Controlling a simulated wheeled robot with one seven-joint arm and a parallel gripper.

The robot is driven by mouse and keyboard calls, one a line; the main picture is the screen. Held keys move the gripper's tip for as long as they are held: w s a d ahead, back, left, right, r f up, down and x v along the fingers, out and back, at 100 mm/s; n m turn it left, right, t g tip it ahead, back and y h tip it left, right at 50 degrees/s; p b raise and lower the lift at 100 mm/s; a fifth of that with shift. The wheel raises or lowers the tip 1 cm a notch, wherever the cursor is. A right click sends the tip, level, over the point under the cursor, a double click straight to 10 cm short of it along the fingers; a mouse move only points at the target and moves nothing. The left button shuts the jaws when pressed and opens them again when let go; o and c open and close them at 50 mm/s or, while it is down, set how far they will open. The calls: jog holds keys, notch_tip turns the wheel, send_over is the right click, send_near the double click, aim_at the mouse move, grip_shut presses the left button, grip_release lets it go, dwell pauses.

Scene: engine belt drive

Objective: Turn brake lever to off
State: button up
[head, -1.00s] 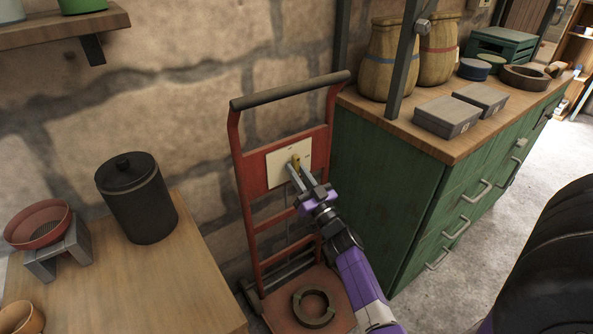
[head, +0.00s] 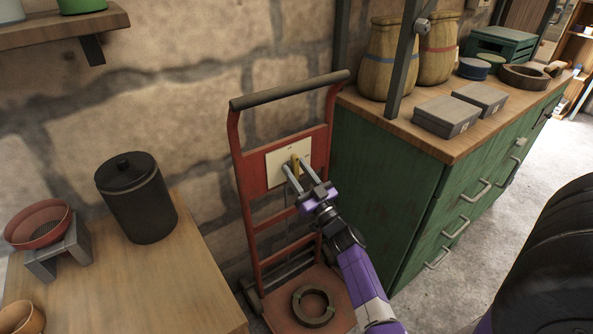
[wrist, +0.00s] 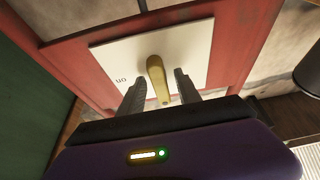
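The brake lever (wrist: 157,78) is a short brass-coloured handle on a cream plate (wrist: 204,45) fixed to the red hand truck (head: 249,172). In the wrist view it points down toward my gripper, and a marking that looks like "on" shows on the plate's left side. The lever also shows small in the head view (head: 295,163). My gripper (wrist: 160,88) is open, with one finger on each side of the lever. Gaps show between the lever and both fingers. Any other marking on the plate is hidden or too small to read.
A dark ring (head: 313,307) lies on the truck's base. A green cabinet (head: 385,190) stands close on the right. A wooden table (head: 190,275) with a dark lidded canister (head: 137,198) is on the left. The stone wall is behind the truck.

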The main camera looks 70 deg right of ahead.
jog(key=v, duration=0.8)
dwell(0.9)
